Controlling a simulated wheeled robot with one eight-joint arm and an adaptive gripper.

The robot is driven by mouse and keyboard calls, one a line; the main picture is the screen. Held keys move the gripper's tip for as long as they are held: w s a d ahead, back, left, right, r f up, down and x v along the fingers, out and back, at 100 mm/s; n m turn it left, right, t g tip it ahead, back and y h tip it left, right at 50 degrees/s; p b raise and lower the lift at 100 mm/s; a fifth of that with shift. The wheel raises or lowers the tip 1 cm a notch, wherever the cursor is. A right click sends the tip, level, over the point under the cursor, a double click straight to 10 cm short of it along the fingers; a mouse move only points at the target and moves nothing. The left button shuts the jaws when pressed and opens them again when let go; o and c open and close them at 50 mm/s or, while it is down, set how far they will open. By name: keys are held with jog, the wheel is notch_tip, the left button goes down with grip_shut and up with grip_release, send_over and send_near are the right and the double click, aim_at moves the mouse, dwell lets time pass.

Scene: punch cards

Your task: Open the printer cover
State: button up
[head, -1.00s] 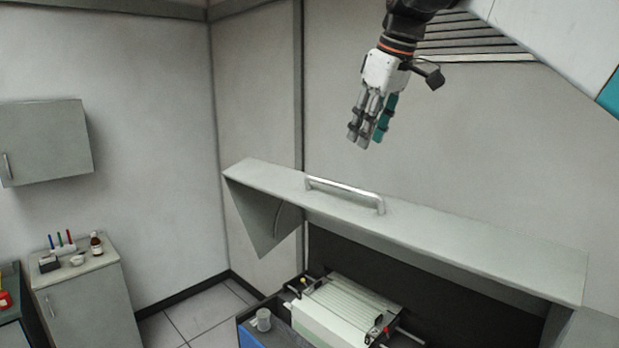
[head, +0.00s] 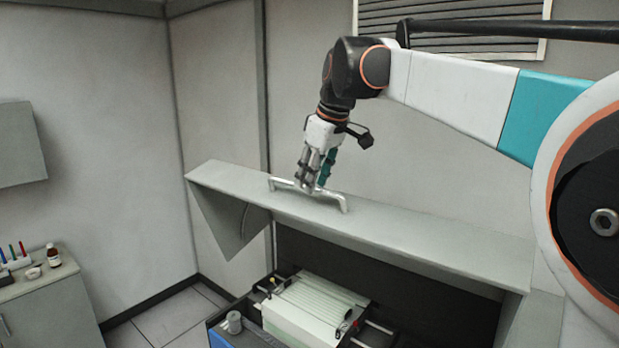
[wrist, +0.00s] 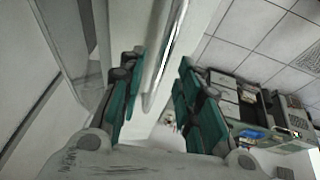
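The printer cover (head: 430,250) is a long grey panel with a triangular side piece, raised over the printer's dark front opening. A silver bar handle (head: 335,195) runs along the left part of its top. My gripper (head: 312,187) points down at the handle's middle. In the wrist view, the handle (wrist: 166,62) passes between the teal-padded fingers, which stand apart on either side of it. I see no clear grip on it. Below the cover, the printer's inside (head: 305,305) shows a pale, ribbed block on dark rails.
A small cabinet (head: 60,315) at far left carries several pens and a brown bottle (head: 53,255). A wall cupboard (head: 20,145) hangs above. Bare floor lies between cabinet and printer.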

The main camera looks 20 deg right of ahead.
jog(key=shift+w+f, duration=0.1)
jog(key=shift+f, duration=0.35)
grip_shut()
jog(key=s+a+f+h+b, duration=0.1)
jog(key=s+a+f+b, duration=0.4)
jog(key=f, duration=0.5)
jog(key=shift+a+t+b, duration=0.4)
jog(key=shift+a, duration=0.5)
